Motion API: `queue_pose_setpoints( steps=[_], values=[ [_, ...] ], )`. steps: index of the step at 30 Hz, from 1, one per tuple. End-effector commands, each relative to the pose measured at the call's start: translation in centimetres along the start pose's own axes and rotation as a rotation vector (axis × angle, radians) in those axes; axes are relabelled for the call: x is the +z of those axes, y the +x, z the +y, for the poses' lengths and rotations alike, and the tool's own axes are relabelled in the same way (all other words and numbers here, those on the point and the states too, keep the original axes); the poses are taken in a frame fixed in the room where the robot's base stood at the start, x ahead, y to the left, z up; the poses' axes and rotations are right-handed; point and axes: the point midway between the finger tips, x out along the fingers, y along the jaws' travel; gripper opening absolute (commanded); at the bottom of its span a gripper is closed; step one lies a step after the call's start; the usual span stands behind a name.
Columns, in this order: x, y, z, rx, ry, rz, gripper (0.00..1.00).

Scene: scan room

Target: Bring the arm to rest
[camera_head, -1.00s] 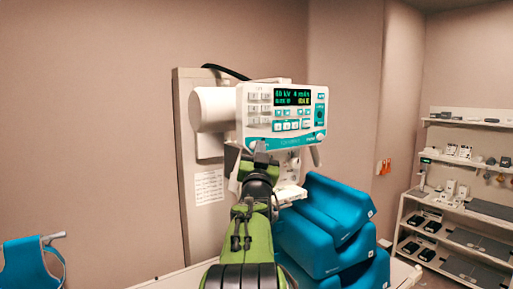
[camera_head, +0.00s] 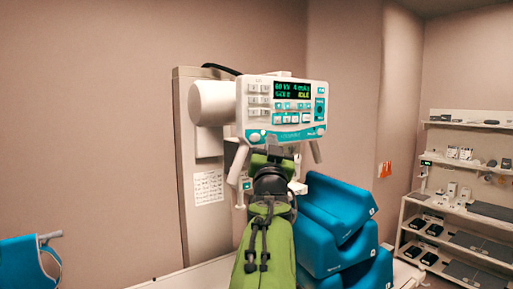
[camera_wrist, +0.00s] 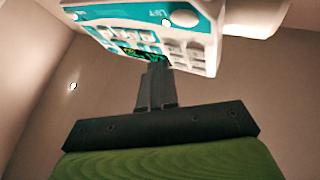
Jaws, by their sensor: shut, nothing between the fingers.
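My arm is green and black and rises from the bottom middle of the head view. My gripper (camera_head: 273,148) is just below the white and teal control panel (camera_head: 257,105) of the scanner. In the wrist view the fingers of my gripper (camera_wrist: 155,88) are together and hold nothing. They point up toward the panel's keypad side (camera_wrist: 185,45). In this view the tips overlap the panel's edge, and I cannot tell whether they touch it.
Stacked blue foam cushions (camera_head: 335,225) stand close to the right of my arm. A blue-covered item (camera_head: 25,265) is at the lower left. Shelves (camera_head: 465,210) with small devices stand at the far right. Bare wall lies left of the scanner column (camera_head: 184,130).

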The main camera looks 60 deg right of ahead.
Motion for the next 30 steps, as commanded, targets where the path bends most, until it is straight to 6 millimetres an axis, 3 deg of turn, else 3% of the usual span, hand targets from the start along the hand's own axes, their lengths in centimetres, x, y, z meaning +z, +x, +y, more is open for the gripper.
queue_pose_setpoints(
  steps=[6, 24, 26, 29, 30],
  values=[
    [-0.8, -1.5, 1.1, 0.001, 0.000, -0.001, 0.00],
    [-1.0, -1.5, 1.0, -0.001, 0.001, -0.003, 0.00],
    [-0.5, -1.8, 0.2, -0.010, 0.011, -0.030, 0.00],
    [1.9, -4.2, -3.8, -0.064, 0.052, -0.177, 0.00],
    [3.3, -6.0, -6.0, -0.101, 0.067, -0.268, 0.00]
  ],
)
